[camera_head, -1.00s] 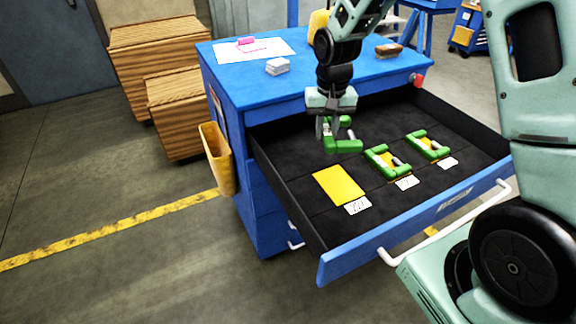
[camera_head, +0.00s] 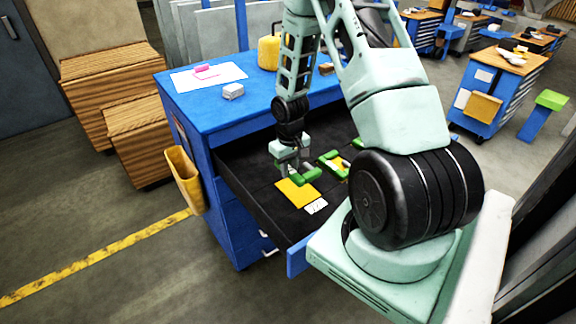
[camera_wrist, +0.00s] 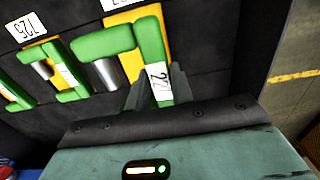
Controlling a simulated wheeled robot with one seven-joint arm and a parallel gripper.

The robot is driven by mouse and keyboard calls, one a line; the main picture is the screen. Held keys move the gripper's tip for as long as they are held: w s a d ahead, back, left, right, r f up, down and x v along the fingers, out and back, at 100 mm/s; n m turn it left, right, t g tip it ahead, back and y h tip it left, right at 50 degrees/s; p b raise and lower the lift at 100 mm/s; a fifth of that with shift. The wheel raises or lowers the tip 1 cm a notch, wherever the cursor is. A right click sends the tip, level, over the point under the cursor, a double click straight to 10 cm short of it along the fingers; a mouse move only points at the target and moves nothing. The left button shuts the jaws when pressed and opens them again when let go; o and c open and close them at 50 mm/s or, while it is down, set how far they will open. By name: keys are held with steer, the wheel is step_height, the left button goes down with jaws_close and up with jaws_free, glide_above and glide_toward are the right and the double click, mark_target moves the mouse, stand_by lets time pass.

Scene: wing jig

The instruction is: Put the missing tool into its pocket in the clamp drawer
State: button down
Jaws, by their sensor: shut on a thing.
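My gripper (camera_head: 292,165) is shut on a green C-shaped clamp (camera_head: 306,176) inside the open clamp drawer (camera_head: 248,183). In the wrist view, my fingers (camera_wrist: 158,90) grip the clamp's labelled back bar (camera_wrist: 153,48). The yellow pocket (camera_head: 295,195) lies under the clamp, which covers part of it; yellow also shows around the bar in the wrist view (camera_wrist: 127,17). I cannot tell whether the clamp touches the drawer floor. A second green clamp (camera_head: 331,161) lies beside it in its own yellow pocket. My arm hides the drawer's right part.
The blue cabinet top (camera_head: 200,105) holds a white sheet with a pink object (camera_head: 203,72), a grey-white block (camera_head: 233,91) and a yellow container (camera_head: 269,52). A tan bin (camera_head: 184,178) hangs on the cabinet's left side. Wooden crates (camera_head: 112,92) stand to the left.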

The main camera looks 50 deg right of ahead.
mark_target(290, 195)
steer(key=shift+d+f+b, duration=0.1)
steer(key=shift+f+b, duration=2.5)
steer(key=shift+f, duration=0.85)
steer(key=shift+s, duration=0.15)
steer(key=shift+f, duration=0.5)
steer(key=c, duration=1.1)
jaws_free()
steer(key=shift+c, duration=0.2)
step_height(290, 195, up, 18)
steer(key=b, duration=0.1)
steer(key=shift+f+b, duration=0.25)
steer(key=shift+b, duration=0.15)
